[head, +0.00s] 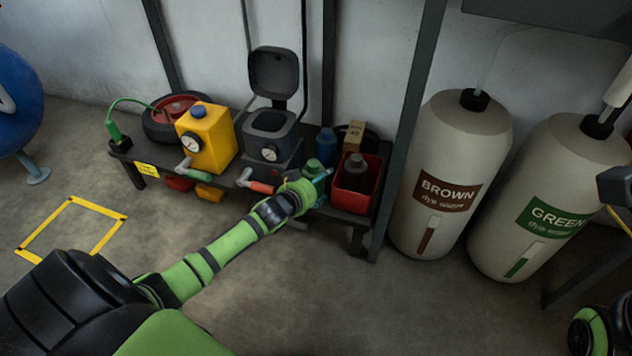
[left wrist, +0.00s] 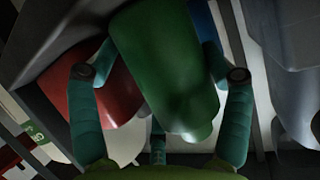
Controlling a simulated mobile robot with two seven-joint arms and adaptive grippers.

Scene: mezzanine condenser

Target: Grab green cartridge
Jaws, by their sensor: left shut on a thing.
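The green cartridge (left wrist: 165,60) fills the middle of the left wrist view, between the teal fingers of my left gripper (left wrist: 160,78). The gripper is shut on it. In the head view, my left gripper (head: 320,181) is at the front of the low bench. The cartridge's green top (head: 313,166) shows just above the fingers there; most of its body is hidden by the hand. I cannot tell whether it still touches the bench. My right gripper is not in view; only parts of my right arm show at the right edge.
A red bin (head: 350,198) with a dark bottle (head: 355,170) stands close right of the gripper. A blue bottle (head: 326,146) is behind. Left are an open-lidded grey machine (head: 268,150) and a yellow unit (head: 208,135). A post (head: 408,130) and large tanks (head: 440,200) stand right.

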